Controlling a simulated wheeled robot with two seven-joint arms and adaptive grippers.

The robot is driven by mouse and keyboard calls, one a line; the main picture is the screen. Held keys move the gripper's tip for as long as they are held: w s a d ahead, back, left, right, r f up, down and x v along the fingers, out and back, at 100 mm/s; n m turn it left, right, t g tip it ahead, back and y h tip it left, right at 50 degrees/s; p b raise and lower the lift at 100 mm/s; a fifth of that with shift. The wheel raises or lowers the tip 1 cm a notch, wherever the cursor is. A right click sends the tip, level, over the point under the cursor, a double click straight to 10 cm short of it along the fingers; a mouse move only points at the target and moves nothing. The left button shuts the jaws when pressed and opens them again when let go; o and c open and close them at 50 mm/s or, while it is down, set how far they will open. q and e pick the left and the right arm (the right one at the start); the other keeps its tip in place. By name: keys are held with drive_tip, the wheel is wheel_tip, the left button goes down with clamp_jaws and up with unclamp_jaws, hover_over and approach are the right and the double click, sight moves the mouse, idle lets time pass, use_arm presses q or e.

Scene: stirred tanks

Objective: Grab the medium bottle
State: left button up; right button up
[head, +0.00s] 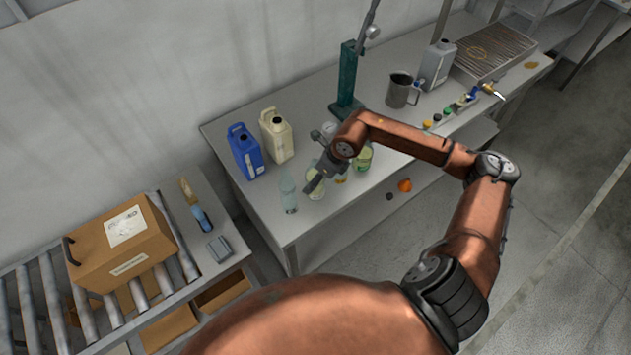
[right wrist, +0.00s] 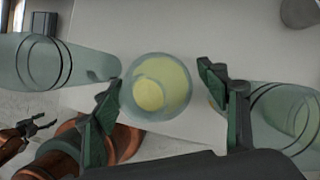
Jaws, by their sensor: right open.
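Several clear containers stand at the near left part of the workbench. In the head view a slim clear bottle (head: 288,194) is leftmost, beside a wider clear jar (head: 315,188) with pale yellow-green contents. My right gripper (head: 318,172) is over this group and partly covers it. In the right wrist view the open jaws of my right gripper (right wrist: 166,95) stand either side of a round clear container (right wrist: 152,92) with yellow contents, seen from above. Clear containers also show at left (right wrist: 42,62) and right (right wrist: 292,112). I cannot tell which is medium. My left gripper (right wrist: 42,124) shows small at lower left.
A blue jug (head: 245,152) and a cream jug (head: 277,137) stand behind on the workbench (head: 272,222). A green stand (head: 347,80), a metal pitcher (head: 400,92) and a grey canister (head: 437,64) are farther right. A cardboard box (head: 120,245) sits on rollers at left.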

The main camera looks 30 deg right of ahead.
drive_tip(key=c, duration=1.6)
